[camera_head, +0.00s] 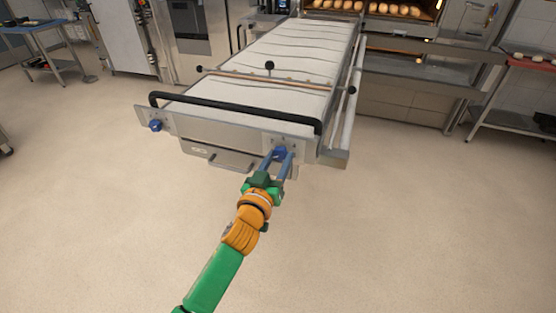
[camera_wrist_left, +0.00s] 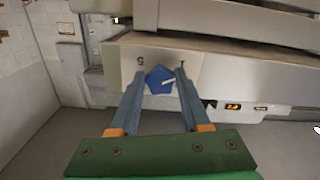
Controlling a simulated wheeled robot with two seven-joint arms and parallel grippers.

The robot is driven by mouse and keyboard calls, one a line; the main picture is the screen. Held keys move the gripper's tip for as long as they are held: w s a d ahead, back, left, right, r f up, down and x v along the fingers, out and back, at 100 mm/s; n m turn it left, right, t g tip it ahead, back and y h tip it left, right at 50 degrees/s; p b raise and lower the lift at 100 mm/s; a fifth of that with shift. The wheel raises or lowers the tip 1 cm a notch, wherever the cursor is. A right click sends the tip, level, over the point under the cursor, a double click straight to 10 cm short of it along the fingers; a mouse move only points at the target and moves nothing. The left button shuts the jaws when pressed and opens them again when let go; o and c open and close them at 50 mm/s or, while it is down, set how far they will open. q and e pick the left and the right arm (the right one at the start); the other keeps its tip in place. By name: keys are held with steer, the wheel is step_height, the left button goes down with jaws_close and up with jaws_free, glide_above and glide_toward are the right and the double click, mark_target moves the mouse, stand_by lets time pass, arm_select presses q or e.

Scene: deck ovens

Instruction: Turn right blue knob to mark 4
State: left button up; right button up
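The right blue knob (camera_head: 280,153) is on the right end of the loader's steel front panel. My left gripper (camera_head: 278,157) reaches it from below, with one blue finger on each side. In the left wrist view the knob (camera_wrist_left: 159,80) fills the space between the fingertips (camera_wrist_left: 160,76), and the fingers look shut on it. A pale pointer line on the knob points toward the right finger there. Small dark marks show on the panel above the knob; which one is mark 4 I cannot tell. My right gripper is out of view.
A second blue knob (camera_head: 155,125) is on the panel's left end. A black handle bar (camera_head: 235,111) runs above the panel, and a metal handle (camera_head: 230,161) hangs below. The white loader belt (camera_head: 290,58) runs back toward the ovens. The floor in front is clear.

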arm_select(q)
jaws_close()
steer(key=shift+m, duration=0.3)
